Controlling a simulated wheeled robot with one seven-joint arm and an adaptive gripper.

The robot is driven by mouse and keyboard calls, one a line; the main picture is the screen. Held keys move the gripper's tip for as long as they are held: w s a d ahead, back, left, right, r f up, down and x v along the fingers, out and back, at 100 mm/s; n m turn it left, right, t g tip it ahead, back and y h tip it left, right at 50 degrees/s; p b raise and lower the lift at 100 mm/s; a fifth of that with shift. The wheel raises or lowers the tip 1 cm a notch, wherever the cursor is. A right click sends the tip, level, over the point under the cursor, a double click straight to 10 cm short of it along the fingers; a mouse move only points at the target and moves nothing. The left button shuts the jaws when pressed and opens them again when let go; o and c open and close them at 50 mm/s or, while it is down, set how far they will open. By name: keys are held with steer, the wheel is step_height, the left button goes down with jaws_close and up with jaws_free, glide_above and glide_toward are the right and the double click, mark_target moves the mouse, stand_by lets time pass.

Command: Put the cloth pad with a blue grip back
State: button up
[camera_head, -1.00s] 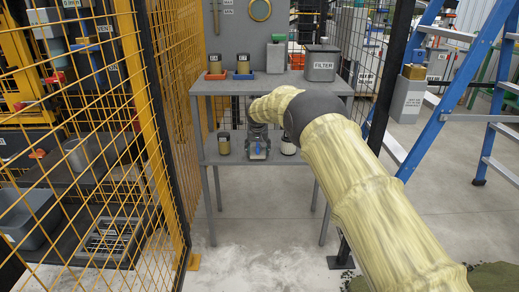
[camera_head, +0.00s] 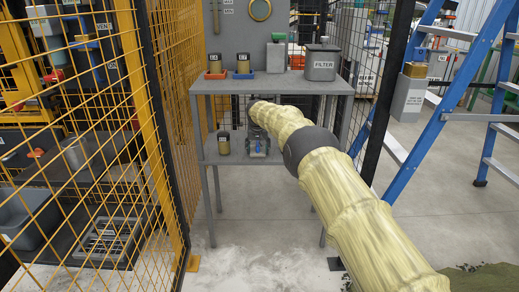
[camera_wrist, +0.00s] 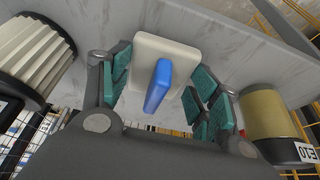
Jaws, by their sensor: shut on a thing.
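The cloth pad, a pale block (camera_wrist: 172,47) with a blue grip (camera_wrist: 158,86), sits between the teal-lined fingers of my gripper (camera_wrist: 163,88) in the wrist view. My gripper is shut on it. In the head view, my gripper (camera_head: 256,138) is at the lower shelf (camera_head: 211,155) of the grey stand, with the blue grip (camera_head: 258,148) just visible below it. I cannot tell whether the pad touches the shelf or hangs just above it.
An olive canister with a dark end (camera_wrist: 267,112) stands beside my gripper; it also shows in the head view (camera_head: 223,143). A pleated filter (camera_wrist: 35,55) is on the other side. The upper shelf (camera_head: 300,84) overhangs. Yellow mesh (camera_head: 170,120) and a blue ladder (camera_head: 445,85) flank the stand.

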steer(key=o, duration=1.1)
steer(key=shift+v, duration=0.75)
steer(key=p+v, duration=0.2)
steer(key=v, duration=0.8)
steer(key=shift+r, duration=0.3)
